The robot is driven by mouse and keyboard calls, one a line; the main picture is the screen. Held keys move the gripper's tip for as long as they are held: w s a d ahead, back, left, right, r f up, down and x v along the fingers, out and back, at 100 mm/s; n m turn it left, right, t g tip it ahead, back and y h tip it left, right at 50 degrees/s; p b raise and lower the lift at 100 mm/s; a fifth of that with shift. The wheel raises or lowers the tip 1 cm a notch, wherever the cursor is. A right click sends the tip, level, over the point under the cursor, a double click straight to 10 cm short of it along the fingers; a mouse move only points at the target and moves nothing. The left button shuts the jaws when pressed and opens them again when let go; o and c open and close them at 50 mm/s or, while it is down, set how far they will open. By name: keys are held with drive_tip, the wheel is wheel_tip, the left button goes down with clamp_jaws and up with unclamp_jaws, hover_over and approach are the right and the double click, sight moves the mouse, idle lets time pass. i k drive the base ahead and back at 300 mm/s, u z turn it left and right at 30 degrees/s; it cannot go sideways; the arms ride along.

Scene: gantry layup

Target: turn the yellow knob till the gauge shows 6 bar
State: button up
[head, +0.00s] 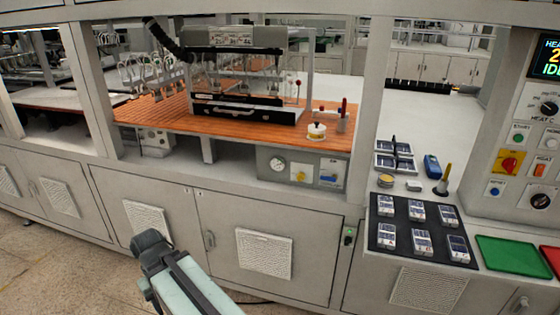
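A small yellow knob (300,177) sits on a grey panel (264,176) below the front edge of the orange bed. The round white-faced gauge (278,164) is on the same panel, up and to the left of the knob. Its needle and numbers are too small to read. Part of my arm shows at the bottom, left of the middle, in front of the lower cabinets and apart from the knob. My gripper's fingers cannot be made out in this view.
A blue-and-white label or part (328,175) is right of the knob. The orange bed (240,122) overhangs the panel. Cabinet doors (266,240) stand below. At right are a dark tray (400,240) of packets and a control column with a red-and-yellow switch (510,163).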

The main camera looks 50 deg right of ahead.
sight(300, 177)
drive_tip(key=z, duration=0.8)
drive_tip(key=k, duration=1.15)
drive_tip(key=u, duration=0.9)
drive_tip(key=i, duration=1.8)
drive_tip(key=z, duration=0.4)
